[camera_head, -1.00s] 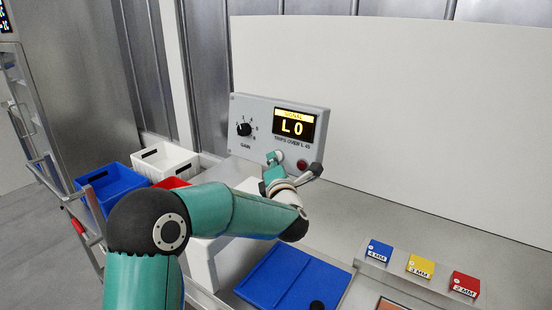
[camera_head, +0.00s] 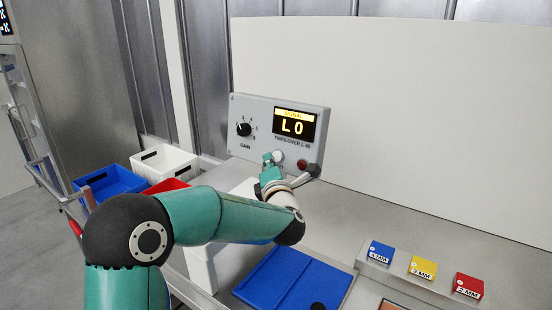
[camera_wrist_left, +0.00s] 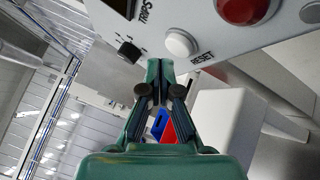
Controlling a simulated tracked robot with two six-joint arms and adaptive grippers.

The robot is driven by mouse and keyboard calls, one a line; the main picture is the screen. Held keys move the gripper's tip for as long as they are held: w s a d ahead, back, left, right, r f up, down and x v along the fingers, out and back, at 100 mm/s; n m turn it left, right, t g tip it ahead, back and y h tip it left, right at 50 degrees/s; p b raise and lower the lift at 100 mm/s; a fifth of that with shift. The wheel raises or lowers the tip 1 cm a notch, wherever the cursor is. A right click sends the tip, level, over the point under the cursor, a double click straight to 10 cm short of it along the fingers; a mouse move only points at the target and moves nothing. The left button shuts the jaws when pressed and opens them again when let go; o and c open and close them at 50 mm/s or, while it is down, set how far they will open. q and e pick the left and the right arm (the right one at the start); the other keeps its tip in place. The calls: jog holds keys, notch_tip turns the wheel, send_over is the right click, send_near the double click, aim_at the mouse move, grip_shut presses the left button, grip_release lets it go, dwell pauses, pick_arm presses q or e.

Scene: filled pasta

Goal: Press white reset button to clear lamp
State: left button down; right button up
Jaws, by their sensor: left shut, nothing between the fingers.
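The white reset button (camera_head: 279,157) sits low on the grey control panel (camera_head: 262,147). It also shows in the left wrist view (camera_wrist_left: 181,43), labelled RESET. The round red lamp (camera_head: 302,164) is just right of it and shows red in the wrist view (camera_wrist_left: 243,8). My left gripper (camera_head: 268,158) is shut and empty at the panel's lower edge, just left of the button. In the wrist view its fingertips (camera_wrist_left: 160,66) are below and left of the button; I see no contact. My right gripper is not in view.
The panel has a GAIN knob (camera_head: 244,129) and a display (camera_head: 296,124) reading L0. White (camera_head: 178,150), blue (camera_head: 92,180) and red bins stand left. A blue tray (camera_head: 285,275) and coloured blocks (camera_head: 423,268) lie front right. Bare counter lies right of the panel.

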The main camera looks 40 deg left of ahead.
pick_arm(q)
jog(key=shift+s+b, duration=0.45)
jog(key=shift+s, duration=0.15)
jog(key=shift+s+d+r+b, duration=0.15)
jog(key=shift+s+b, duration=0.4)
jog(key=shift+s, duration=0.3)
jog(key=shift+s+d+r+b, duration=0.1)
jog(key=shift+s+r+b, duration=0.1)
jog(key=shift+s, duration=0.3)
jog(key=shift+s+r+b, duration=0.1)
jog(key=shift+s+b, duration=0.05)
jog(key=shift+s, duration=0.35)
jog(key=shift+f, duration=0.1)
